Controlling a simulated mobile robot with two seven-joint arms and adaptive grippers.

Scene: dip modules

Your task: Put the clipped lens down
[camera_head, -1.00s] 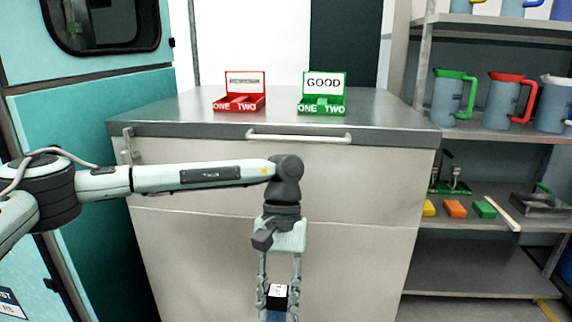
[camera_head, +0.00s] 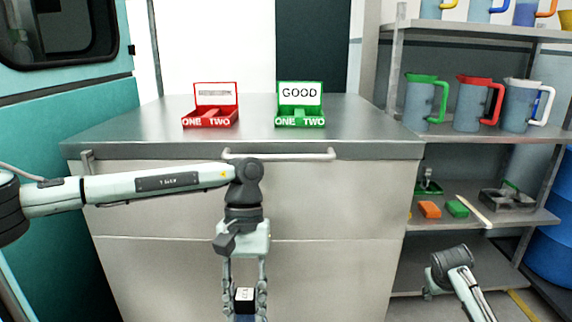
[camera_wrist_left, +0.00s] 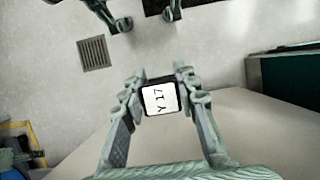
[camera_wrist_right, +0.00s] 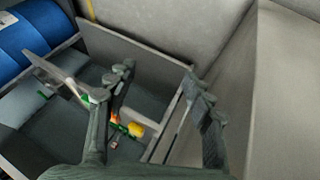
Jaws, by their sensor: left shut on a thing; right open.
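My left gripper (camera_head: 245,292) hangs pointing down in front of the counter's front face. It is shut on a small black block with a white label (camera_head: 244,295), which I take for the clipped lens. In the left wrist view the block (camera_wrist_left: 161,97) sits between the fingertips, its label reading "Y 17". A bit of blue shows below it in the head view. My right gripper (camera_wrist_right: 158,76) is open and empty in the right wrist view, above the shelf area. On the counter stand a red tray (camera_head: 211,119) and a green tray (camera_head: 300,121) marked "GOOD", each lettered "ONE" and "TWO".
The grey counter (camera_head: 150,130) has free top around both trays, and a handle bar (camera_head: 280,155) along its front edge. To the right, a shelf unit (camera_head: 470,132) holds several jugs, with an orange block (camera_head: 429,209) and a green block (camera_head: 457,208) lower down.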

